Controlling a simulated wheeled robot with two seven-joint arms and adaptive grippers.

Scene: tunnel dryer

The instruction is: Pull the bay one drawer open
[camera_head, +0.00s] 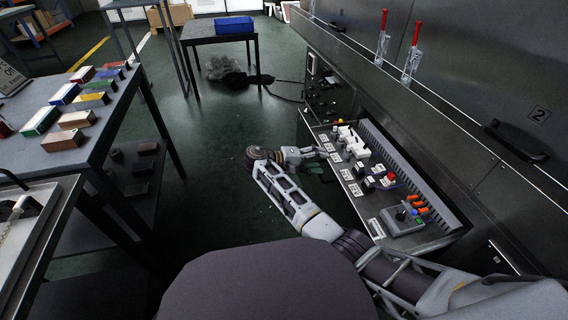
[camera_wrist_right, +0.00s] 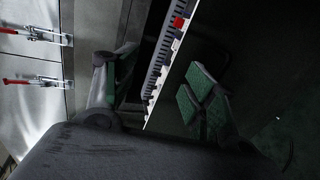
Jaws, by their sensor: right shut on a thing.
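The drawer (camera_head: 366,211) stands pulled out from the dark cabinet at the right of the head view. Switches, terminals and coloured parts fill its top. My right gripper (camera_head: 318,157) is at the drawer's front, shut on its handle, which is mostly hidden by the fingers. In the right wrist view, the green-padded fingers lie on both sides of the drawer's pale edge (camera_wrist_right: 168,60). I cannot read a bay number on the drawer. My left gripper is not in view.
The cabinet panel (camera_head: 470,60) above has red-handled latches (camera_head: 413,50), a black handle (camera_head: 520,142) and a plate marked 2. A bench (camera_head: 88,152) with coloured boxes stands left. A table with a blue bin (camera_head: 235,25) stands behind.

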